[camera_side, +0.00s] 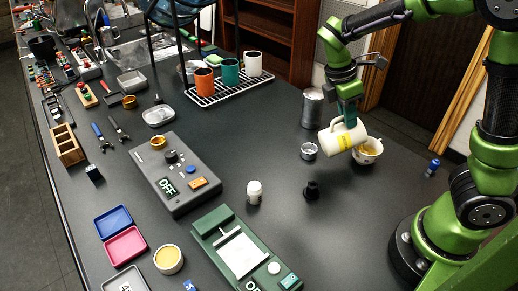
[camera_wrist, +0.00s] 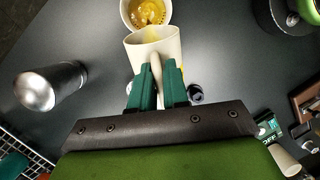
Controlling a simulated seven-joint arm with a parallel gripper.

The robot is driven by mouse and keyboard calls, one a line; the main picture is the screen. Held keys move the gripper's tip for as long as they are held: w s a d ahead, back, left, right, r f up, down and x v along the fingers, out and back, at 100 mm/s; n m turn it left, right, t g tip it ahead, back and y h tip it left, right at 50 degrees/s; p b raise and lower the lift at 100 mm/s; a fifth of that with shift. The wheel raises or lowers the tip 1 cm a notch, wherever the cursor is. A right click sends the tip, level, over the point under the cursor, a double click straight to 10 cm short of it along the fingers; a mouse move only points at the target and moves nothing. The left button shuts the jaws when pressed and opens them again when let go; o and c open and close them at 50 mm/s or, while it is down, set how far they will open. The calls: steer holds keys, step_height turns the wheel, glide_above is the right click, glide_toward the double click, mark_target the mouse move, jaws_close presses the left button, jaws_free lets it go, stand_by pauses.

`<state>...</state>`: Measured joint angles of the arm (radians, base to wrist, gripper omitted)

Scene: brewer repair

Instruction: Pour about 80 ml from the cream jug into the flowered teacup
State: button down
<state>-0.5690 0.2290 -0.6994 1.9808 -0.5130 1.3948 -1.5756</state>
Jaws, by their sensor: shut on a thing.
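The cream jug (camera_side: 342,137) is off the table, tilted towards the teacup. My gripper (camera_side: 348,112) is shut on the jug's handle; the wrist view shows the green fingers (camera_wrist: 157,88) on either side of it. In the wrist view the jug (camera_wrist: 152,48) has its mouth at the cup's near rim, with some yellowish liquid at its lip. The teacup (camera_side: 368,151) stands on the table just right of and below the jug, partly hidden by it. The wrist view shows the cup (camera_wrist: 130,10) holding yellow-brown liquid or a pattern inside; I cannot tell the level.
A metal canister (camera_side: 312,108) and a small metal cup (camera_side: 309,151) stand left of the jug. A black stopper-like piece (camera_side: 312,190) and a white bottle (camera_side: 254,192) stand nearer. A small blue bottle (camera_side: 432,167) stands right of the teacup. A rack (camera_side: 228,90) holds coloured cups.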

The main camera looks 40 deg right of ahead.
mark_target(329, 131)
steer(key=shift+d, duration=0.1)
steer(key=shift+w+a+f+g+h, duration=0.2)
steer(key=shift+a+f+h, duration=0.15)
steer(key=shift+a+h, duration=0.15)
steer(key=shift+w+a+f+g+h, duration=0.2)
steer(key=shift+a+f+h, duration=0.1)
steer(key=shift+a+h, duration=0.15)
steer(key=shift+w+a+f+h, duration=0.1)
steer(key=shift+f+h, duration=0.15)
steer(key=shift+h, duration=0.2)
steer(key=shift+w+a+f+g+h+b, duration=0.25)
steer(key=shift+a+g+h+b, duration=0.1)
steer(key=shift+g+h+b, duration=0.15)
steer(key=shift+w+a+f+g+h+b, duration=0.15)
steer(key=shift+a+f+g+h+b, duration=0.2)
steer(key=shift+h, duration=0.25)
steer(key=shift+a+r+h, duration=0.1)
steer(key=shift+a+h, duration=0.05)
steer(key=shift+h, duration=0.15)
steer(key=shift+w, duration=0.1)
